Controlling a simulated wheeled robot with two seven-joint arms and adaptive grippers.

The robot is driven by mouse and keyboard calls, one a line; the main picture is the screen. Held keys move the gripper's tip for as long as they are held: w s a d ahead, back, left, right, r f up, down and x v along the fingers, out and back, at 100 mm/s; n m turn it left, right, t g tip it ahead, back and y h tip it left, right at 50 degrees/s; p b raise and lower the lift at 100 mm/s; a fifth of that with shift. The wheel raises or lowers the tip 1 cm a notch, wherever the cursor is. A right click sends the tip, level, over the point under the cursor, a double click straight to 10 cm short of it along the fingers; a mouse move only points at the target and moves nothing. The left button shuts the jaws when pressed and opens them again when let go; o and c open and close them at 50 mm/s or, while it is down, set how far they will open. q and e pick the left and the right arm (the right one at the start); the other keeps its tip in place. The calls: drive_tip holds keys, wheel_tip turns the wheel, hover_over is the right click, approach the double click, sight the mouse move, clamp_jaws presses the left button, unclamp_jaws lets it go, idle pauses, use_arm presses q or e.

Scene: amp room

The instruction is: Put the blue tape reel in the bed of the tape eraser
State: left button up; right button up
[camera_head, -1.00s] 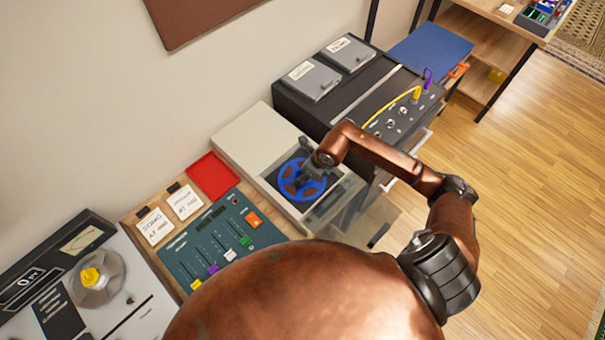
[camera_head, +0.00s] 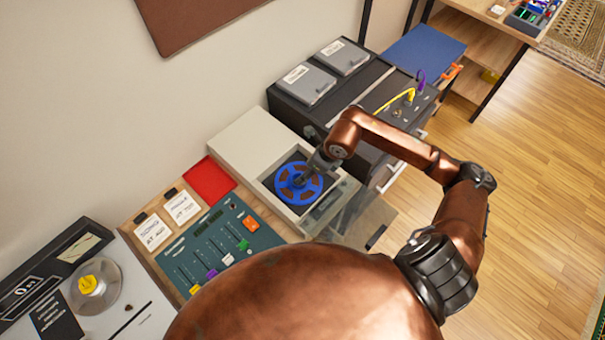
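The blue tape reel (camera_head: 288,192) lies in the dark recessed bed of the pale tape eraser (camera_head: 249,138). It looks flat, with its spokes and rim showing. My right gripper (camera_head: 303,180) comes in from the upper right, with its fingertips over the reel's hub. The fingers are small and dark here, so I cannot tell whether they are open, shut or touching the reel. My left gripper is not in view.
A black unit (camera_head: 330,112) with grey lids and a yellow cable stands behind the eraser. A red tray (camera_head: 207,180) and a teal mixer panel (camera_head: 215,247) are to the left. A tape machine (camera_head: 120,300) is at lower left.

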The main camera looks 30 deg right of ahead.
drive_tip(key=shift+v, duration=1.5)
